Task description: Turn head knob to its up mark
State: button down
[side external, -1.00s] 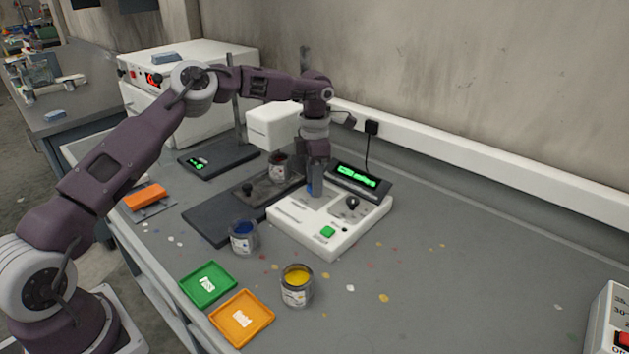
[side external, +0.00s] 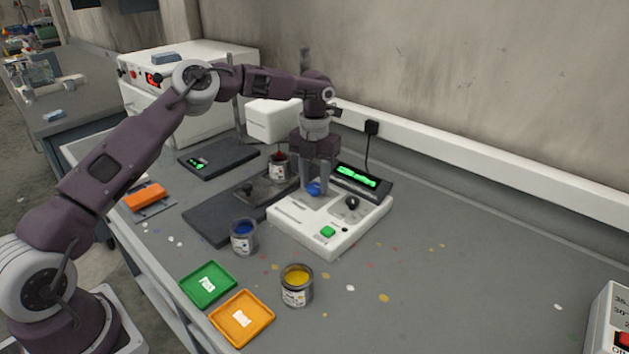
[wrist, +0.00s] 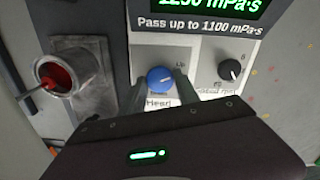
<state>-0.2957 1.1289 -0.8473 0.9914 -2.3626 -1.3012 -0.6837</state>
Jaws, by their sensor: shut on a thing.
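The blue head knob (wrist: 160,80) sits on the white control box (side external: 290,225), above the printed word "Head" in the wrist view. An "Up" mark (wrist: 181,65) is printed at the knob's upper right. A small pale line shows on the knob, but I cannot tell exactly where it points. My gripper (wrist: 159,88) is shut on the knob, with one finger at each side. In the side external view the blue knob (side external: 314,189) shows between the fingers of my gripper (side external: 318,184).
A black knob (wrist: 230,70) sits to the right. The display (side external: 357,176) stands behind the box and reads "Pass up to 1100 mPa·s" below its digits. A can of red paint (wrist: 62,78) is close at left. Blue (side external: 243,237) and yellow (side external: 297,285) paint cans stand in front.

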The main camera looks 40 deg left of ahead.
aim_at(314, 186)
jog(key=shift+r+n, duration=0.1)
jog(key=shift+n, duration=0.7)
jog(key=c, duration=0.9)
grip_release()
notch_tip(314, 186, up, 7)
